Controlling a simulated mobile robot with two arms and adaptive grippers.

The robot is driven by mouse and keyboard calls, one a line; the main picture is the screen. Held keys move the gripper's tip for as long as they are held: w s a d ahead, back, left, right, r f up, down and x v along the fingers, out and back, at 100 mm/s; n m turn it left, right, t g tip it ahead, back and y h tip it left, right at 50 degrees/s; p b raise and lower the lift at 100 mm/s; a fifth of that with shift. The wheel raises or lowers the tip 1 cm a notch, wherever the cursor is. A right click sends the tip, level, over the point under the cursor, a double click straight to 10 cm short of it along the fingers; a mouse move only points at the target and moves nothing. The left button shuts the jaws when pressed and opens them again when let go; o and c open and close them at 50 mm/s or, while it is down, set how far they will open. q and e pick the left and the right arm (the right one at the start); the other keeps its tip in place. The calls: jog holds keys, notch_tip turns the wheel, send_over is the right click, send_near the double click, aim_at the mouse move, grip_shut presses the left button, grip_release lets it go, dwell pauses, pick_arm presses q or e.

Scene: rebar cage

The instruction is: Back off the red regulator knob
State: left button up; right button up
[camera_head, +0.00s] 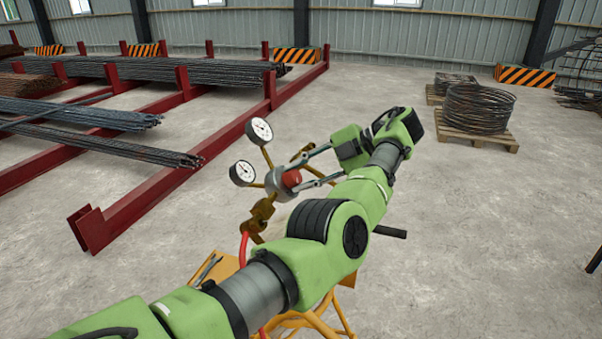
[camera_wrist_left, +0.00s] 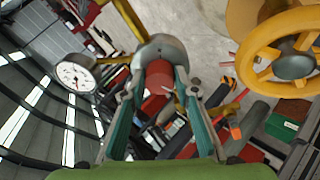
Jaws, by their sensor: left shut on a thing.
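The red regulator knob (camera_head: 291,179) sits on the front of a grey regulator body (camera_head: 277,184) with two white-faced gauges (camera_head: 259,131) on brass stems. My left gripper (camera_head: 298,178) reaches it from the right, with one finger on each side of the knob. In the left wrist view the red knob (camera_wrist_left: 159,77) is between the two teal fingers (camera_wrist_left: 158,88), which are shut on it. One gauge (camera_wrist_left: 75,76) shows at the left there. My right gripper is not in view.
A yellow handwheel (camera_wrist_left: 292,66) shows close at the right in the wrist view. A red hose (camera_head: 243,250) hangs below the regulator. Red racks (camera_head: 160,176) with steel bars stand at the left. Wire coils on a pallet (camera_head: 478,132) lie at the back right.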

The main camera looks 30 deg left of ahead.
pick_arm(q)
jog(key=shift+f, duration=0.2)
jog(key=o, duration=1)
jog(key=shift+o, duration=0.5)
jog(key=shift+r, duration=0.1)
